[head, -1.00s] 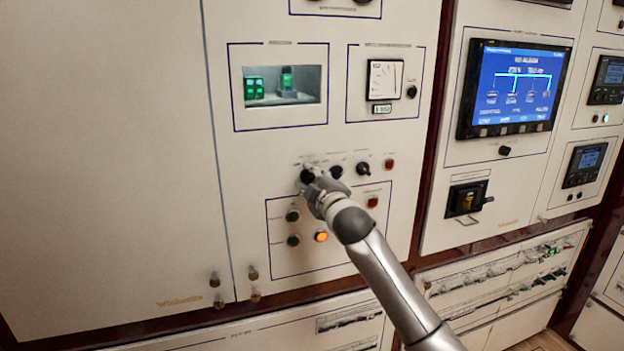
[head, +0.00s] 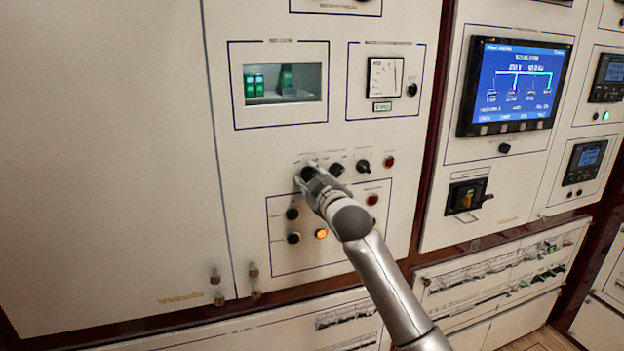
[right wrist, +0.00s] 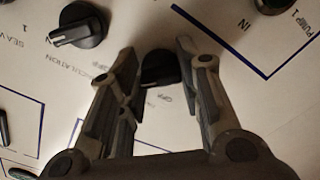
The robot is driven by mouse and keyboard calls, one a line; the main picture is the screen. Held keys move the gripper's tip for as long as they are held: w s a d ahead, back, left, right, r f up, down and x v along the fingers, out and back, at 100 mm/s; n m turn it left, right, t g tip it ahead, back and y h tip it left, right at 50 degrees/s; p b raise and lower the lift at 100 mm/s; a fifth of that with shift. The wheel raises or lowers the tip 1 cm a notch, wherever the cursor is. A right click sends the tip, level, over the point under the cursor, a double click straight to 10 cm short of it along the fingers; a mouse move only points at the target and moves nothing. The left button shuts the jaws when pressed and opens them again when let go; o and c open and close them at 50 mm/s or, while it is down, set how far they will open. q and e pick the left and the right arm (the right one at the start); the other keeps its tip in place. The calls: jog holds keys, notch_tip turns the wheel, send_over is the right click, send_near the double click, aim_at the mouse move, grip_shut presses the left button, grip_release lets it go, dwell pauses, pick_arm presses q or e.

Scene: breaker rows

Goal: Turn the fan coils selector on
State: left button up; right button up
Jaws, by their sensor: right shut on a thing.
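A row of black selector knobs sits on the cream panel above the framed button group. The leftmost knob (head: 306,174) is at my right gripper (head: 311,171), partly covered by it. In the right wrist view, my right gripper (right wrist: 158,52) is shut on a black selector knob (right wrist: 160,70), one finger on each side. "OFF" lettering shows near this knob. Its own name label is not readable, so I cannot tell that it is the fan coils selector. Another black knob (right wrist: 78,25) stands beside it. My left gripper is not in view.
To the right in the row are a second knob (head: 336,169), a third knob (head: 363,166) and a red button (head: 389,161). Below is a lit orange lamp (head: 321,233). A blue screen (head: 515,85) is on the right-hand panel. The large left panel (head: 100,150) is bare.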

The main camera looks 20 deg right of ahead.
jog(key=shift+f, duration=0.1)
jog(key=o, duration=1)
jog(key=s, duration=1.2)
jog(key=shift+d, duration=0.25)
